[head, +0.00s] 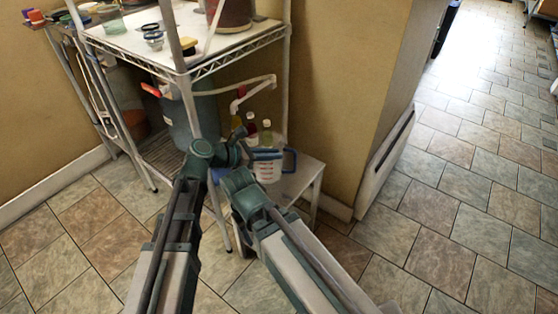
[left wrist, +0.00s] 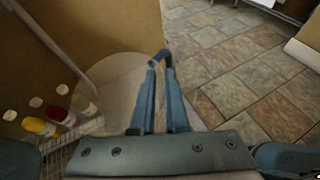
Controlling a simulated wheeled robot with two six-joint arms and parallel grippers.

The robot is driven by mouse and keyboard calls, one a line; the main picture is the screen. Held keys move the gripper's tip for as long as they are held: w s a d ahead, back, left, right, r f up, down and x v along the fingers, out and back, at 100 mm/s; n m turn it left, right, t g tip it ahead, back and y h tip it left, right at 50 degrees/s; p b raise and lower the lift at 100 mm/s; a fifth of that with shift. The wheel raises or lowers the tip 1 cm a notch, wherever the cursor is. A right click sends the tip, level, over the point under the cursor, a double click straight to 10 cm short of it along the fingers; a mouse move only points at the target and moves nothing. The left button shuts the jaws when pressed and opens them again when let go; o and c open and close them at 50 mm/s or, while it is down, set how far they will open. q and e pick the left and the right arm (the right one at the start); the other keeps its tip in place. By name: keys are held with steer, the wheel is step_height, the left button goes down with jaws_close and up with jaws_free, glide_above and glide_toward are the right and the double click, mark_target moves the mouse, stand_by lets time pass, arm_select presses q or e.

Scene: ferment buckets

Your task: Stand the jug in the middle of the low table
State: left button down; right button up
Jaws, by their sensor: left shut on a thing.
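The jug (head: 267,170) is pale and see-through, with a blue rim and a blue handle on its right. It looks upright over the low white table (head: 311,175) in the head view; whether its base touches the top is unclear. My left gripper (head: 248,152) is at the jug, partly hidden by my arm. My right gripper is not clearly in view.
Several bottles with coloured contents (head: 266,133) stand behind the jug. A wire shelf rack (head: 190,75) with a large bucket (head: 200,112) is to the left. A wall (head: 340,80) stands behind the table. Tiled floor (head: 450,200) is clear to the right.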

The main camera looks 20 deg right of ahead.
mark_target(279, 161)
arm_select(q)
steer(key=shift+w+d+f, duration=0.1)
steer(key=shift+w+d, duration=0.2)
steer(key=shift+d, duration=0.35)
steer(key=shift+w+d, duration=0.3)
steer(key=shift+d, duration=0.35)
step_height(279, 161, down, 4)
steer(key=b, duration=0.4)
steer(key=shift+r, duration=0.25)
steer(key=shift+f, duration=0.15)
steer(key=c, duration=0.9)
jaws_free()
